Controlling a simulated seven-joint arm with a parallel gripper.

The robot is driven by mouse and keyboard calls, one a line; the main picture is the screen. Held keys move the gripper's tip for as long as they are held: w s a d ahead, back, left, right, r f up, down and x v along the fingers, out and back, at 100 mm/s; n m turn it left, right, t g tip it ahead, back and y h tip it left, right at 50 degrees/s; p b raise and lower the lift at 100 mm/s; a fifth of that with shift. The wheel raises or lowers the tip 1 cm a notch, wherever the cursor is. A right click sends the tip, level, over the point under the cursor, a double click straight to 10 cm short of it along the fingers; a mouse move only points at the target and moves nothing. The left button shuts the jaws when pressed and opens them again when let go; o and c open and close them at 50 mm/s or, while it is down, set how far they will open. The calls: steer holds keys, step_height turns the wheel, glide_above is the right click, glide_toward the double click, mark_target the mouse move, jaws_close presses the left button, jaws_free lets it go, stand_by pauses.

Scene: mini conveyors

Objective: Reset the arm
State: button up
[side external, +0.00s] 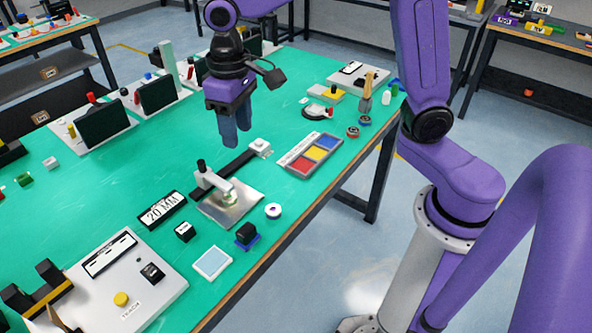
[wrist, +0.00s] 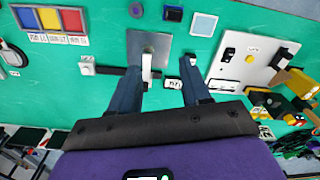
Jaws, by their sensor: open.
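My gripper (side external: 235,127) hangs above the green table (side external: 120,180), fingers pointing down, with nothing between them. In the wrist view the two dark blue fingers (wrist: 157,95) stand apart with a clear gap. In the side view they overlap, so the gap is hard to see there. Below and in front of the gripper is a small conveyor fixture with a metal plate (side external: 243,208) and a white arm piece. The metal plate also shows beyond the fingers in the wrist view (wrist: 135,42). The gripper is apart from everything on the table.
A tray with red, yellow and blue sections (side external: 311,152) lies right of the gripper. Dark upright panels (side external: 158,94) stand at the back left. A white control board (side external: 125,280) with a yellow button, a "20 MM" block (side external: 161,210) and a pale blue square (side external: 212,262) lie nearer the camera.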

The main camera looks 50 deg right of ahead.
steer(key=s+d+f+n, duration=0.1)
steer(key=s+d+n, duration=0.3)
steer(key=s, duration=0.7)
steer(key=s+d+f+n, duration=0.2)
steer(key=s+d+n, duration=0.3)
steer(key=s, duration=0.7)
steer(key=shift+d+f, duration=0.25)
steer(key=shift+d, duration=0.8)
